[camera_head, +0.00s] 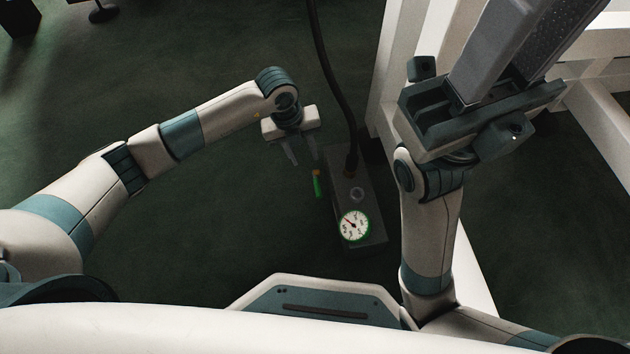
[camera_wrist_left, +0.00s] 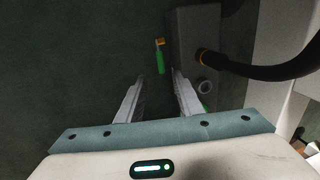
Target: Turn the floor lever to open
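The floor lever (camera_head: 317,184) is a short green handle with an orange end, low at the left side of a dark box with a round gauge (camera_head: 354,226). My left gripper (camera_head: 302,158) points down just above and left of it, fingers apart and empty. In the left wrist view the lever (camera_wrist_left: 160,60) lies just beyond the gap between the two fingertips (camera_wrist_left: 158,76), with no visible contact. My right gripper (camera_head: 510,55) is raised at the upper right, large and close to the camera; its fingertips are cut off, so its opening is unclear.
A black hose (camera_head: 335,80) rises from the top of the box (camera_head: 372,205), right of my left gripper; it shows in the left wrist view too (camera_wrist_left: 245,70). A white frame (camera_head: 393,65) stands to the right.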

